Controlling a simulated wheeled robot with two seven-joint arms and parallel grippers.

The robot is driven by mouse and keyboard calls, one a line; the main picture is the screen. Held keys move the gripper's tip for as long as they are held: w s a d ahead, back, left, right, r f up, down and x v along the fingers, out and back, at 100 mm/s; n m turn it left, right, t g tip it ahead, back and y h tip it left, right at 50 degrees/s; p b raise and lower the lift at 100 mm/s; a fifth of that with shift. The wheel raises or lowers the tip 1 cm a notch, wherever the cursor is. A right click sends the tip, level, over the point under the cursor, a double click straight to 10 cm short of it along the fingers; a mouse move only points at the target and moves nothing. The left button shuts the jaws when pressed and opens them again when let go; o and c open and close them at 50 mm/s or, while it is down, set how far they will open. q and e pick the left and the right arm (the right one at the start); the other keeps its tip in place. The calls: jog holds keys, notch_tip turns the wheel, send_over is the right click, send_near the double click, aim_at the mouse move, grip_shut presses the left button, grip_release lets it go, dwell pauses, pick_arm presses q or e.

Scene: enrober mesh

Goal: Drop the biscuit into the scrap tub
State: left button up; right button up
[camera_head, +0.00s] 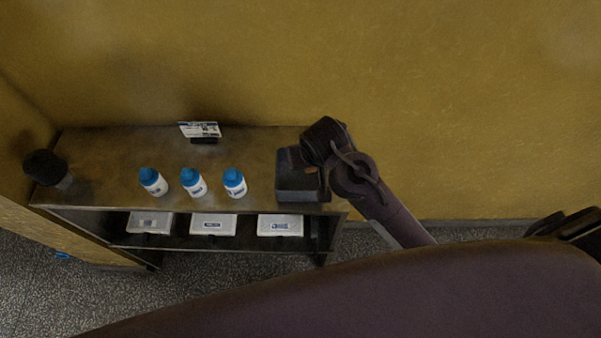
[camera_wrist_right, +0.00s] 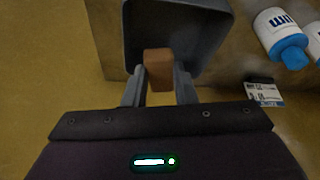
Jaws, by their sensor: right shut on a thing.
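The biscuit (camera_wrist_right: 158,69) is a small brown block in the right wrist view. My right gripper (camera_wrist_right: 159,84) is shut on it, with one finger on each side. The biscuit also shows as a small orange-brown patch in the head view (camera_head: 322,181). The scrap tub (camera_head: 301,191) is a dark grey open box at the right end of the shelf top. In the right wrist view the tub (camera_wrist_right: 215,50) lies behind the biscuit, which overlaps its opening. I cannot tell how far the biscuit is above the tub. My left gripper is not clearly in view.
Three white bottles with blue caps (camera_head: 193,182) stand left of the tub. A label card (camera_head: 200,129) stands at the back. A dark round object (camera_head: 45,167) is at the left end. White boxes (camera_head: 213,224) sit on the lower shelf. A yellow wall is behind.

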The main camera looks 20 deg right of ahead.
notch_tip(320, 180, down, 2)
jog(key=shift+f, duration=0.1)
pick_arm(q)
jog(key=shift+w+d, duration=0.4)
jog(key=shift+d, duration=0.05)
pick_arm(e)
jog(key=shift+f, duration=0.6)
jog(key=o, duration=0.8)
pick_arm(q)
jog(key=shift+s, duration=0.2)
pick_arm(e)
jog(key=shift+o, duration=0.2)
pick_arm(q)
jog(key=shift+a, duration=0.1)
pick_arm(e)
jog(key=shift+r, duration=0.15)
jog(key=shift+s+r, duration=0.15)
jog(key=shift+r, duration=0.15)
pick_arm(q)
notch_tip(320, 180, down, 2)
jog(key=shift+a+f+b, duration=0.1)
jog(key=shift+b, duration=1)
pick_arm(e)
jog(key=v, duration=0.7)
jog(key=shift+s, duration=0.1)
